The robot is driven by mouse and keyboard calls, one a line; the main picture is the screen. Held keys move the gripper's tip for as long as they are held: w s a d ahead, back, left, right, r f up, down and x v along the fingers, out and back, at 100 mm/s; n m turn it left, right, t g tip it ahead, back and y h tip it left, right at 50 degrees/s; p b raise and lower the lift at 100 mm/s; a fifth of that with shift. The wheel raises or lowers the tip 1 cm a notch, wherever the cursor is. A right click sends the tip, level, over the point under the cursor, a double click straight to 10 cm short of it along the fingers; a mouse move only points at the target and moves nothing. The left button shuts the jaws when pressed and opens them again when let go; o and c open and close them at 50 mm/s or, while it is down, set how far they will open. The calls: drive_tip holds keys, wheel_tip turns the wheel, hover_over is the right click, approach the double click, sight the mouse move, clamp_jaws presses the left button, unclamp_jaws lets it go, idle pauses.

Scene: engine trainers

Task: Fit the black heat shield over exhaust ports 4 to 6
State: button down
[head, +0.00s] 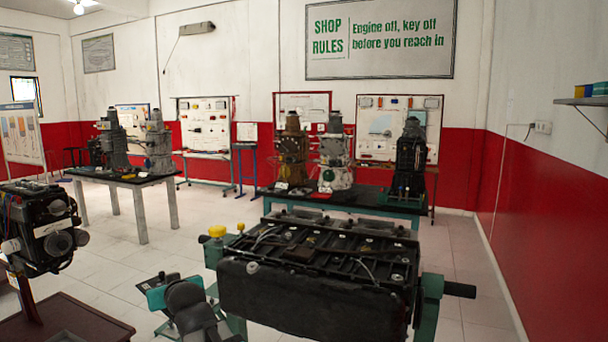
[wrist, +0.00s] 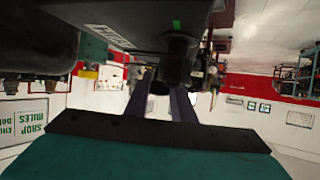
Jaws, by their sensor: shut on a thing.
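The engine (head: 320,290) is a long dark block on a teal stand in front of me. Cables and fittings run along its top. Its individual exhaust ports cannot be made out. My gripper (wrist: 160,93) shows in the wrist view as two purplish fingers beyond a teal, dark-edged body. The fingers are shut on a black piece (wrist: 176,62), which seems to be the heat shield; its outline is partly hidden and dark. In the head view, my teal and black wrist parts are left of the engine. I cannot tell whether the held piece touches the engine.
The stand's yellow-capped post (head: 217,232) rises at the engine's left end. A dark bar (head: 459,289) sticks out at its right. A table with several engines (head: 333,158) stands behind. Another engine (head: 45,230) is at the far left. Open tiled floor (head: 170,240) lies between.

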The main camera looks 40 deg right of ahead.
drive_tip(key=r+p, duration=0.1)
drive_tip(key=r, duration=0.1)
drive_tip(key=d+r+p, duration=0.1)
drive_tip(key=r+p, duration=0.1)
drive_tip(key=shift+s+r, duration=0.1)
drive_tip(key=shift+r, duration=0.3)
drive_tip(key=s+d+r+n+y+p, duration=0.1)
drive_tip(key=s+d+r, duration=0.3)
drive_tip(key=d, duration=1.4)
drive_tip(key=s+d+r+n+y+p, duration=0.1)
drive_tip(key=s+d+r, duration=0.3)
drive_tip(key=d, duration=1.4)
drive_tip(key=s+d+r+n+y+p, duration=0.1)
drive_tip(key=s+d+r, duration=0.4)
drive_tip(key=d, duration=1.3)
drive_tip(key=s+y, duration=0.1)
drive_tip(key=s, duration=0.1)
drive_tip(key=shift+s+g, duration=0.3)
drive_tip(key=shift+s, duration=0.1)
drive_tip(key=shift+w, duration=0.3)
